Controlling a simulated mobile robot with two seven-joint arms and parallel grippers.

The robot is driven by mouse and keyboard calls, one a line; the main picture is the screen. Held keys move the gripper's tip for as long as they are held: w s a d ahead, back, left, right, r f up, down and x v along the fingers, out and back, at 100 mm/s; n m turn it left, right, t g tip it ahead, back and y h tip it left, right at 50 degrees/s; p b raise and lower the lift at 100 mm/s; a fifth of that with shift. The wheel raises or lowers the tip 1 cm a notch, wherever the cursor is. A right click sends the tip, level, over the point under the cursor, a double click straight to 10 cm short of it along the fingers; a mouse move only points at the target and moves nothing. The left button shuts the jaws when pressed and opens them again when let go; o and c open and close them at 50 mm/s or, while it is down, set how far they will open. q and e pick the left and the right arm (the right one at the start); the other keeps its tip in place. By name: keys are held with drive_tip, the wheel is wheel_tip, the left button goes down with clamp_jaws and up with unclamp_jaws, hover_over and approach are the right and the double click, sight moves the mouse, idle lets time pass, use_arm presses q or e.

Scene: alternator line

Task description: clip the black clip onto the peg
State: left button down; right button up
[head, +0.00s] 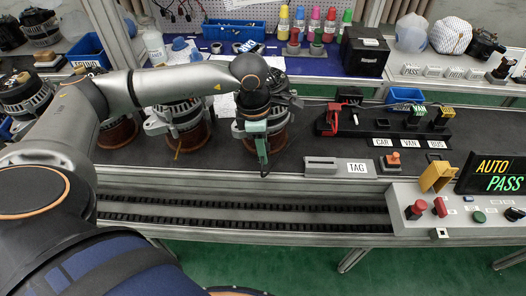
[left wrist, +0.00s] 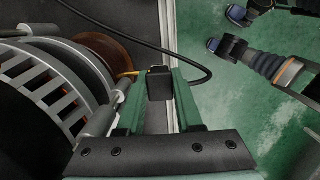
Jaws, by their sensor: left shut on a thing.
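My left gripper (head: 262,150) is in front of the third alternator (head: 276,125) on the line. Its green fingers (left wrist: 158,95) are shut on the black clip (left wrist: 159,82), a small dark block from which a black cable curves away. A thin yellow stub (left wrist: 130,73), which looks like the peg, sticks out from the alternator's side just left of the clip. The left finger lies close to the stub; I cannot tell whether they touch. The clip is not on the stub. In the head view the gripper hides the clip's details. My right gripper is not in view.
A black tester (head: 375,128) with a red clip (head: 332,116) stands to the right. A grey TAG block (head: 335,165) lies near the front edge, left of the button panel (head: 450,210). The conveyor track (head: 250,211) is clear.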

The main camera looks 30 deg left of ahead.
use_arm(q)
drive_tip(key=shift+r, duration=0.15)
drive_tip(key=shift+r, duration=0.3)
wheel_tip(320, 180, up, 2)
drive_tip(key=shift+r, duration=0.15)
drive_tip(key=s+d+r+p, duration=0.1)
drive_tip(key=s+d+r, duration=0.9)
drive_tip(key=r, duration=0.3)
drive_tip(key=shift+r, duration=0.15)
